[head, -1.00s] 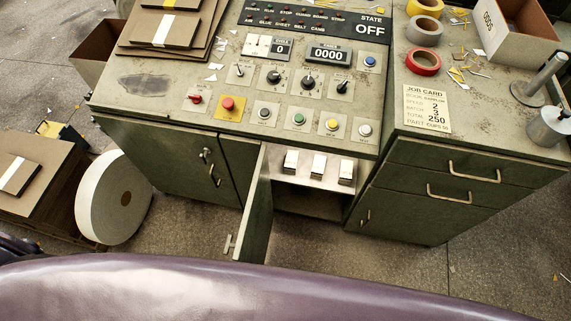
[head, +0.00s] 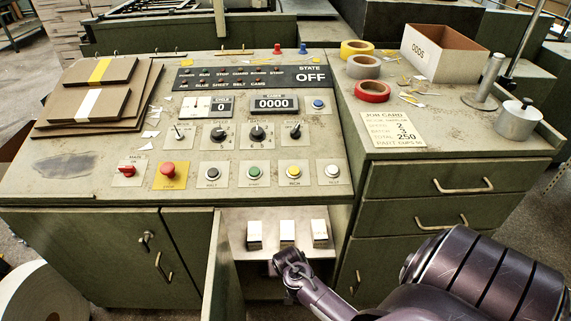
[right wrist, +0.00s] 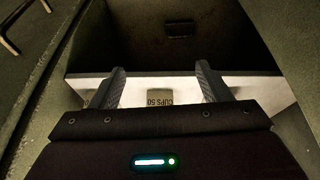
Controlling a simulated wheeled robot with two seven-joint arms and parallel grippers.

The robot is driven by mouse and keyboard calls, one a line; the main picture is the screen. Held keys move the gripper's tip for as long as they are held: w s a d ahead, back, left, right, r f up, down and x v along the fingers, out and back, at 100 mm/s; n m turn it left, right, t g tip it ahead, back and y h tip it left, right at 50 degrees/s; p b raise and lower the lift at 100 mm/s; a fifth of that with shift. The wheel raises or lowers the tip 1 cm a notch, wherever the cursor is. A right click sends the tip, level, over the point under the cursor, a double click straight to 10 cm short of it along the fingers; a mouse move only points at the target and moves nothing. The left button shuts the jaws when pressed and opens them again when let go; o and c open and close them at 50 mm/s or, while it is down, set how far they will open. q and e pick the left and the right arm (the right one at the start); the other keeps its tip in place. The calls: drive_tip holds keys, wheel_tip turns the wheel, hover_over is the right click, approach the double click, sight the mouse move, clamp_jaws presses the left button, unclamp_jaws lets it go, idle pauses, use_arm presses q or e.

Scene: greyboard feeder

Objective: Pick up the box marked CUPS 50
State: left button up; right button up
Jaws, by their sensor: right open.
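Three small pale boxes stand in a row on a shelf inside the open cabinet in the head view; the middle one (head: 287,233) is near my right wrist. Their labels are too small to read there. In the right wrist view, a box marked CUPS 50 (right wrist: 160,97) shows between the fingers of my right gripper (right wrist: 160,74), its lower part hidden by the gripper body. The gripper is open, a finger on either side, and does not grip the box. My right arm reaches to the cabinet opening in the head view. My left gripper is out of view.
The cabinet door (head: 224,270) stands open left of the boxes. The console top (head: 110,170) overhangs the opening, and drawers (head: 455,182) close off the right. The pale shelf (right wrist: 258,86) has bare room to the right of the gripper. A job card (head: 398,130) lies on top.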

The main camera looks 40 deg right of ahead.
sight(287, 232)
drive_tip(key=shift+m, duration=0.5)
drive_tip(key=w+d+b, duration=0.1)
drive_tip(key=w+d, duration=0.2)
drive_tip(key=w+d+r, duration=0.1)
drive_tip(key=w+d, duration=0.2)
drive_tip(key=w+d+b, duration=0.1)
drive_tip(key=w+d, duration=0.2)
drive_tip(key=w, duration=0.1)
drive_tip(key=shift+r+b, duration=0.2)
drive_tip(key=shift+b, duration=0.15)
drive_tip(key=b+x, duration=0.1)
drive_tip(key=x, duration=0.1)
drive_tip(key=b+x, duration=0.1)
drive_tip(key=x, duration=0.1)
drive_tip(key=shift+w+d+f, duration=0.15)
drive_tip(key=shift+w+d, duration=0.05)
drive_tip(key=shift+w, duration=0.1)
drive_tip(key=shift+d+f, duration=0.1)
drive_tip(key=shift+f, duration=0.15)
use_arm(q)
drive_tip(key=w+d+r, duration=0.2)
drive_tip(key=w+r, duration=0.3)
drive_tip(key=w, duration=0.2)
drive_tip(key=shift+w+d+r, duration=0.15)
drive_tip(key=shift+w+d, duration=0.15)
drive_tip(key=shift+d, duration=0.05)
use_arm(e)
drive_tip(key=shift+c, duration=0.3)
drive_tip(key=c, duration=1.1)
drive_tip(key=shift+o, duration=0.2)
